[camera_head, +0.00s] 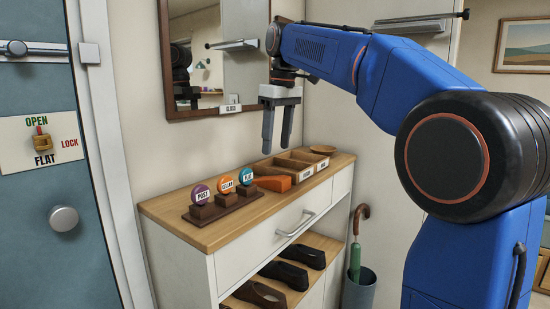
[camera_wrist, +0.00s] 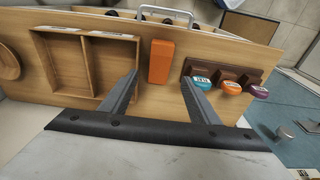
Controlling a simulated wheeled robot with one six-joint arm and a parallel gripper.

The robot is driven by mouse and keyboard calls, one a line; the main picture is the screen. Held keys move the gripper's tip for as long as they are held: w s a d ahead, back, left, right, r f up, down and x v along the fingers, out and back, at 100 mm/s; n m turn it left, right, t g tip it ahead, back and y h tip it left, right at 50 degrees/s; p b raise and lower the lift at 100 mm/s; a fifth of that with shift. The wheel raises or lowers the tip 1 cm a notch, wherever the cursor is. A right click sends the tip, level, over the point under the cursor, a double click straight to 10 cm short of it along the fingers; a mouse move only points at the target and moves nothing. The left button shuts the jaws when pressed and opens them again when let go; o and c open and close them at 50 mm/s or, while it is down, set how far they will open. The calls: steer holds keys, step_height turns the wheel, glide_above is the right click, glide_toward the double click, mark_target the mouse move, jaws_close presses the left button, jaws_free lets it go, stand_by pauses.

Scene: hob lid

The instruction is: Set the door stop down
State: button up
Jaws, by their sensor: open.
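The door stop, an orange wedge (camera_head: 272,183), lies on the wooden top of the cabinet (camera_head: 190,227), between the row of round tokens and the divided tray. In the wrist view the orange door stop (camera_wrist: 161,62) lies beyond the fingertips, roughly between them and apart from both. My gripper (camera_head: 278,147) hangs above the cabinet top with its fingers pointing down. It is open and empty, and the wrist view shows a wide gap between the fingers (camera_wrist: 160,80).
A divided wooden tray (camera_wrist: 50,90) stands beside the door stop. Round tokens on a dark stand (camera_head: 228,206) are on its other side. A mirror (camera_head: 168,70) hangs behind. Shoes (camera_head: 285,274) sit on shelves below, and an umbrella stand (camera_head: 359,288) stands at right.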

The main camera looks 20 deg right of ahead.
steer(key=shift+s+r, duration=0.1)
steer(key=shift+r, duration=1)
steer(key=shift+d, duration=0.1)
steer(key=s+d+f+m+t, duration=0.1)
steer(key=s+d+f+m, duration=0.1)
steer(key=s+f, duration=1.3)
steer(key=s+d+f+m+t, duration=0.2)
steer(key=s+f+m, duration=0.3)
steer(key=s+f, duration=1.1)
step_height(320, 180, down, 4)
steer(key=shift+s+d+f+t+h, duration=0.15)
steer(key=shift+s+d+t+h, duration=0.2)
steer(key=shift+d, duration=0.45)
